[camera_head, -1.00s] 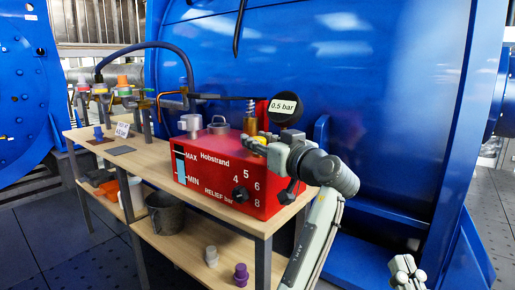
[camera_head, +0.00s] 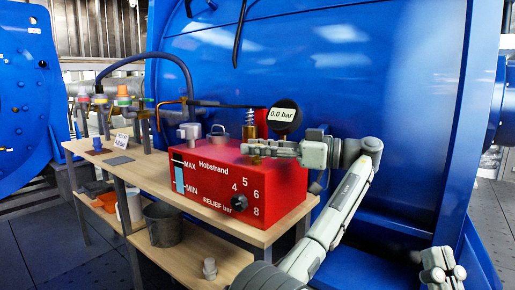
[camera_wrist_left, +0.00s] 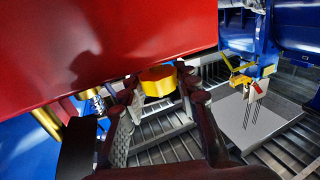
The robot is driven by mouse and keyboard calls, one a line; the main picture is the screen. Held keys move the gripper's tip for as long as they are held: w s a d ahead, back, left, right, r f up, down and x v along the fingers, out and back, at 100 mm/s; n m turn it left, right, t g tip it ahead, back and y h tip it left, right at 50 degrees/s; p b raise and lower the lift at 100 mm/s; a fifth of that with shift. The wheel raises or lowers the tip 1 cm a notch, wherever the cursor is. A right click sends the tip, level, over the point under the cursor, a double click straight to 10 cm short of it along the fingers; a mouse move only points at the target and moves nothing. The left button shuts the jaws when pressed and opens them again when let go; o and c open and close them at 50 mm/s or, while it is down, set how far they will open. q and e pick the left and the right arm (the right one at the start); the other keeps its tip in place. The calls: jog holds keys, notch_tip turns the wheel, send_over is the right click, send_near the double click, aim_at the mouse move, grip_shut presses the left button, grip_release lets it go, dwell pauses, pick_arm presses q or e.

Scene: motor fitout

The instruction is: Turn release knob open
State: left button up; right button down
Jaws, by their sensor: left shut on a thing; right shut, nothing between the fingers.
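The red Hobstrand unit (camera_head: 212,180) stands on the wooden bench, with a level strip and a black relief dial (camera_head: 238,202) on its front. My left gripper (camera_head: 250,149) reaches in from the right at the unit's top right edge. The left wrist view shows its fingers on either side of a gold knob (camera_wrist_left: 157,80), shut on it. In the head view the fingers mostly hide the knob. The round gauge (camera_head: 284,115) behind reads 0.0 bar. My right gripper (camera_head: 443,272) is shut and empty at lower right, away from the bench.
A brass fitting with a spring (camera_head: 249,124) stands behind the left fingers. Hoses and coloured caps (camera_head: 122,91) are at the bench's left end. A grey bucket (camera_head: 163,224) and a grey plug (camera_head: 210,268) are on the lower shelf (camera_head: 190,262). A large blue housing (camera_head: 330,80) rises behind.

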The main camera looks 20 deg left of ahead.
pick_arm(q)
jog(key=shift+f+g, duration=0.1)
jog(key=shift+g, duration=0.2)
jog(key=o, duration=1.2)
jog(key=shift+a, duration=0.1)
notch_tip(320, 180, up, 10)
jog(key=shift+r, duration=0.1)
